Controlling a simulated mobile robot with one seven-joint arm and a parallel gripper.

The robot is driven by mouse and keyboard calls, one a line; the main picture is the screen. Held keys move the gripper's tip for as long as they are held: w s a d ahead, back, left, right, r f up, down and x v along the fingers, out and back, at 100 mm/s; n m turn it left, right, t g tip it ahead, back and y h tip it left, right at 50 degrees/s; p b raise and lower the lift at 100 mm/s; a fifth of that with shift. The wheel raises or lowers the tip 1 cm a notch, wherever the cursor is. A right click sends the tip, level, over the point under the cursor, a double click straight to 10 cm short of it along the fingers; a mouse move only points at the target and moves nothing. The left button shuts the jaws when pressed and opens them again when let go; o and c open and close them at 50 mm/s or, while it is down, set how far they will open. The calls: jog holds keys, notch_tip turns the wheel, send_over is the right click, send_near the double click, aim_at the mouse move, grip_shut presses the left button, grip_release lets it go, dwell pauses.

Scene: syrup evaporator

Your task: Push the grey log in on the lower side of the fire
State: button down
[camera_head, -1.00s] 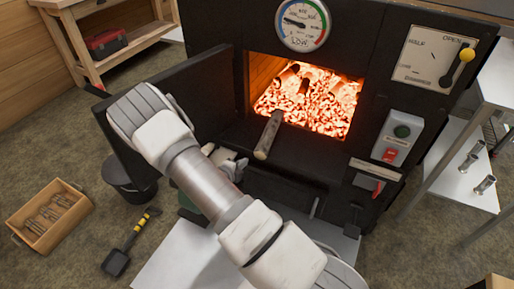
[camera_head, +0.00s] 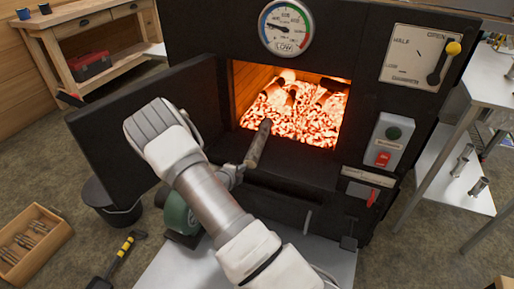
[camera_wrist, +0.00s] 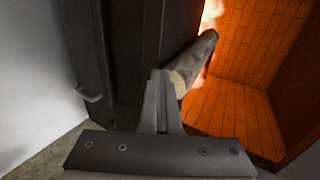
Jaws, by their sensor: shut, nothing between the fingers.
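The grey log (camera_head: 257,146) lies across the sill of the open firebox, its far end at the mouth and its near end sticking out over the front. My gripper (camera_head: 241,170) is at the log's near end in the head view, partly hidden behind my arm. In the wrist view the shut fingers (camera_wrist: 160,78) are at the near end of the log (camera_wrist: 195,62), with nothing between them. They look touching or nearly so; I cannot tell which. The fire (camera_head: 295,108) glows inside, with several darker logs lying on the embers.
The firebox door (camera_head: 140,120) stands open on the left. A dark bucket (camera_head: 112,208) and a wooden crate (camera_head: 32,245) are on the floor at left. The gauge (camera_head: 286,27) is above the mouth. A red-switch panel (camera_head: 388,142) is on the right. Brick lining (camera_wrist: 235,105) shows inside.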

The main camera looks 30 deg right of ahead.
aim_at(249, 154)
jog(key=shift+w+d+b, duration=0.4)
jog(key=shift+w+d, duration=1.1)
jog(key=shift+d, duration=0.45)
jog(key=shift+w+d+b, duration=0.45)
jog(key=shift+w+d, duration=1.05)
jog(key=shift+d, duration=0.4)
jog(key=shift+w+d+b, duration=0.4)
jog(key=shift+w+d, duration=1.1)
jog(key=shift+d, duration=0.45)
jog(key=shift+r, duration=0.1)
jog(key=shift+s+a+r+p, duration=0.15)
jog(key=shift+a+r+p, duration=0.1)
jog(key=shift+p, duration=0.1)
jog(key=p+v, duration=0.2)
jog(key=v, duration=0.1)
jog(key=f+p+v, duration=0.1)
jog(key=p+v, duration=0.1)
jog(key=v, duration=0.2)
jog(key=p+v, duration=0.3)
jog(key=v, duration=0.1)
jog(key=shift+s+a+f, duration=0.25)
jog(key=shift+a+f, duration=0.1)
jog(key=shift+f, duration=0.05)
jog(key=shift+s+a, duration=0.3)
jog(key=shift+a, duration=0.05)
